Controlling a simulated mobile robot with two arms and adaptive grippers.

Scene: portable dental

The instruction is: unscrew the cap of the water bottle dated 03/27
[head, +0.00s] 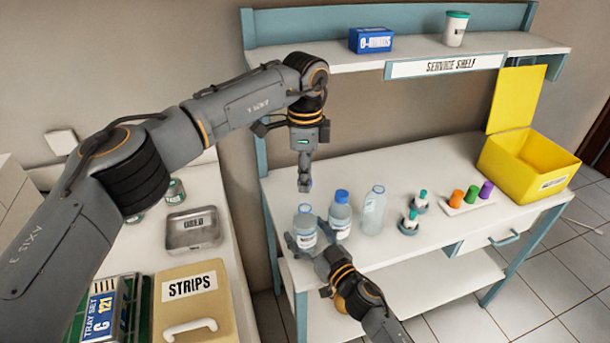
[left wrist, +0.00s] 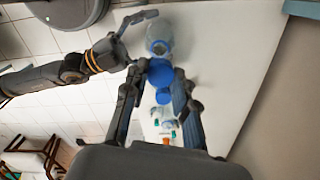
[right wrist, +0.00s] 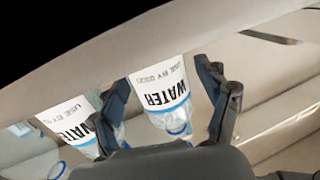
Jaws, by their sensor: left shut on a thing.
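My left gripper (head: 304,184) is shut on a blue cap (left wrist: 159,73). It hangs above the leftmost water bottle (head: 304,231), clear of its top. This clear bottle stands upright on the table, with a blue ring near its neck. My right gripper (head: 307,242) has its fingers on either side of this bottle. In the right wrist view the bottle (right wrist: 164,92) shows upside down between the fingers, with a gap on the right. Its label reads "WATER" and "USE BY", with a date hard to read. A second bottle (head: 341,217) with a blue cap stands to its right.
A third clear bottle (head: 373,212) stands farther right. Small teal-capped bottles (head: 410,222), a tray with coloured vials (head: 472,195) and an open yellow bin (head: 530,165) follow. The service shelf (head: 445,66) runs above. A metal tray (head: 193,231) and the STRIPS box (head: 195,300) are left.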

